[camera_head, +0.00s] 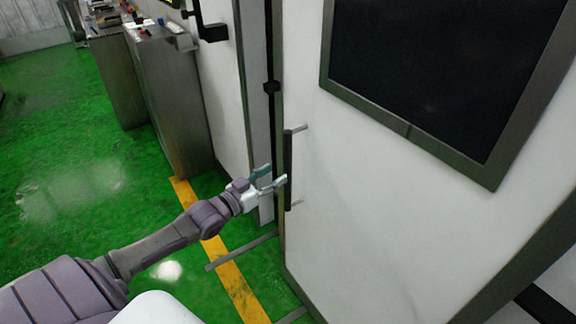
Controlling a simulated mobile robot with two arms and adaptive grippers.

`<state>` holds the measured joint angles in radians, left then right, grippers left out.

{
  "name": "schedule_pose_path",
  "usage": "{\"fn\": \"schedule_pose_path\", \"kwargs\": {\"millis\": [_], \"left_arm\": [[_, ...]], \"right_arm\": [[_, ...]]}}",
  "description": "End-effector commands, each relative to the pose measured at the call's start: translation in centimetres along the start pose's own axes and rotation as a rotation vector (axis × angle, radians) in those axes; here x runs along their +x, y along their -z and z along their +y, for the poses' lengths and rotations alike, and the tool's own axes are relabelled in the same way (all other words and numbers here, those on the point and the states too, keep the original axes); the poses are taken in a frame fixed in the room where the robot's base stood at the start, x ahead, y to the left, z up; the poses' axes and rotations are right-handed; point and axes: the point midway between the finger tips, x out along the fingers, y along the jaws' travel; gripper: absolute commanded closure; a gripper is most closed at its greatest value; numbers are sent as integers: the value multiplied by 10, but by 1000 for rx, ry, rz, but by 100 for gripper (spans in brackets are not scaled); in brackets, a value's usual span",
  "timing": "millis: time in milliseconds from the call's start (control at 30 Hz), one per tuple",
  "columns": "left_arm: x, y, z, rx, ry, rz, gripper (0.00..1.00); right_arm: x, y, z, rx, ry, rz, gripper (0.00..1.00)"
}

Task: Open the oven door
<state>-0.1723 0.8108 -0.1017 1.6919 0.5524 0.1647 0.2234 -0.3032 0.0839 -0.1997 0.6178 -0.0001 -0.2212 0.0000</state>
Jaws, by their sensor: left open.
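The oven door (360,210) is a large white panel with a dark window (440,65) in a grey frame. It fills the right half of the head view. A dark vertical handle bar (288,165) stands off the door's left edge on thin rods. My left gripper (273,177) is open at the handle, with its fingertips close to the bar's left side. I cannot tell whether they touch it. The gap beside the door edge is dark, and I cannot tell whether the door is ajar. My right gripper is not in view.
Grey metal cabinets (170,100) with small items on top stand at the upper left. The green floor (70,170) is open at the left. A yellow line (228,270) and a thin metal bar (240,251) run near the door's base.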

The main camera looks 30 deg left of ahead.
Motion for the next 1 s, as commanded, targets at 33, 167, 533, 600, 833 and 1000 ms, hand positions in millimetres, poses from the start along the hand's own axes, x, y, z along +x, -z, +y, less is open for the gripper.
{"fn": "schedule_pose_path", "kwargs": {"millis": [33,167,533,600,833,1000], "left_arm": [[10,2,0,1,0,4,48],[30,2,0,1,0,3,48],[60,0,0,1,0,0,48],[60,0,0,1,-1,-1,48],[60,0,0,1,0,-1,53],[60,0,0,1,0,-1,82]], "right_arm": [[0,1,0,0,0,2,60],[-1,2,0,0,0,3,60],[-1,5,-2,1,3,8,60],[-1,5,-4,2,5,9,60],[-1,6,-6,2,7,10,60],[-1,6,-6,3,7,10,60]]}}
